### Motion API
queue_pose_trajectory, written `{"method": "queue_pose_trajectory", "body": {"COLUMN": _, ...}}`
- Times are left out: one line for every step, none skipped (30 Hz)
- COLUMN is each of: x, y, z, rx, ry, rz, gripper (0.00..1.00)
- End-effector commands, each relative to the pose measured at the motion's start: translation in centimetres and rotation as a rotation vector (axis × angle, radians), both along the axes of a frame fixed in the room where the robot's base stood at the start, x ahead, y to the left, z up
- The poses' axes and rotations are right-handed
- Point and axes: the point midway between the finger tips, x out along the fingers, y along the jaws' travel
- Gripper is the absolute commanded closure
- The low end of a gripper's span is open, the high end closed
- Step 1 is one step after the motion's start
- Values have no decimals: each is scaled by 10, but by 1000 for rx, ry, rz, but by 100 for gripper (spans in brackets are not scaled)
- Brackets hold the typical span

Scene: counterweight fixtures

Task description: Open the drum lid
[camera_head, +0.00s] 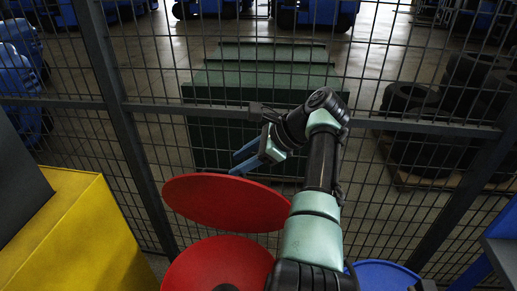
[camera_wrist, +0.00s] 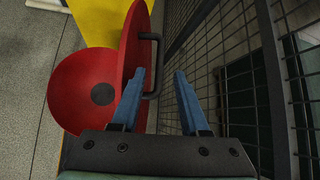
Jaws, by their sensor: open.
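The red drum (camera_head: 215,264) stands at the bottom of the head view, with a dark round patch in its middle; it also shows in the wrist view (camera_wrist: 70,92). The red lid (camera_head: 225,203) is raised and tilted up on the fence side of the drum. In the wrist view the lid (camera_wrist: 132,42) is seen nearly edge-on, with a dark handle (camera_wrist: 156,65) on its outer face. My gripper (camera_head: 240,162) is open beside the lid's outer face. In the wrist view its blue fingers (camera_wrist: 160,77) lie on either side of the handle's bar; contact cannot be told.
A wire mesh fence (camera_head: 390,125) stands close behind the lid and my arm. A yellow block (camera_head: 75,235) is at the left, and a blue round thing (camera_head: 385,276) at the lower right. Beyond the fence are a green container (camera_head: 265,75) and stacked tyres (camera_head: 415,145).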

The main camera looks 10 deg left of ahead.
Motion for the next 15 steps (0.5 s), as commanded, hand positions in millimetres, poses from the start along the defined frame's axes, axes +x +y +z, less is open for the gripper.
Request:
{"method": "queue_pose_trajectory", "body": {"x": -1, "y": -9, "z": 7, "rx": 0, "ry": -4, "rz": -3, "gripper": 55}}
{"method": "queue_pose_trajectory", "body": {"x": -3, "y": -14, "z": 12, "rx": -1, "ry": -4, "rz": -3, "gripper": 55}}
{"method": "queue_pose_trajectory", "body": {"x": -4, "y": -20, "z": 17, "rx": 0, "ry": -4, "rz": -2, "gripper": 55}}
{"method": "queue_pose_trajectory", "body": {"x": -5, "y": -24, "z": 22, "rx": 0, "ry": -4, "rz": -3, "gripper": 55}}
{"method": "queue_pose_trajectory", "body": {"x": -6, "y": -27, "z": 25, "rx": 0, "ry": -4, "rz": -2, "gripper": 55}}
{"method": "queue_pose_trajectory", "body": {"x": -7, "y": -31, "z": 30, "rx": 0, "ry": -4, "rz": -2, "gripper": 55}}
{"method": "queue_pose_trajectory", "body": {"x": -8, "y": -34, "z": 33, "rx": 0, "ry": -2, "rz": -1, "gripper": 55}}
{"method": "queue_pose_trajectory", "body": {"x": -9, "y": -37, "z": 35, "rx": 0, "ry": -2, "rz": -1, "gripper": 55}}
{"method": "queue_pose_trajectory", "body": {"x": -10, "y": -40, "z": 38, "rx": 0, "ry": -1, "rz": -1, "gripper": 55}}
{"method": "queue_pose_trajectory", "body": {"x": -10, "y": -42, "z": 40, "rx": 0, "ry": -1, "rz": -1, "gripper": 55}}
{"method": "queue_pose_trajectory", "body": {"x": -11, "y": -43, "z": 42, "rx": 0, "ry": -1, "rz": -1, "gripper": 55}}
{"method": "queue_pose_trajectory", "body": {"x": -11, "y": -45, "z": 43, "rx": 0, "ry": -1, "rz": -1, "gripper": 55}}
{"method": "queue_pose_trajectory", "body": {"x": -11, "y": -45, "z": 44, "rx": 0, "ry": -1, "rz": -1, "gripper": 55}}
{"method": "queue_pose_trajectory", "body": {"x": -11, "y": -46, "z": 45, "rx": 0, "ry": -1, "rz": -1, "gripper": 55}}
{"method": "queue_pose_trajectory", "body": {"x": -12, "y": -46, "z": 45, "rx": 0, "ry": -1, "rz": -1, "gripper": 55}}
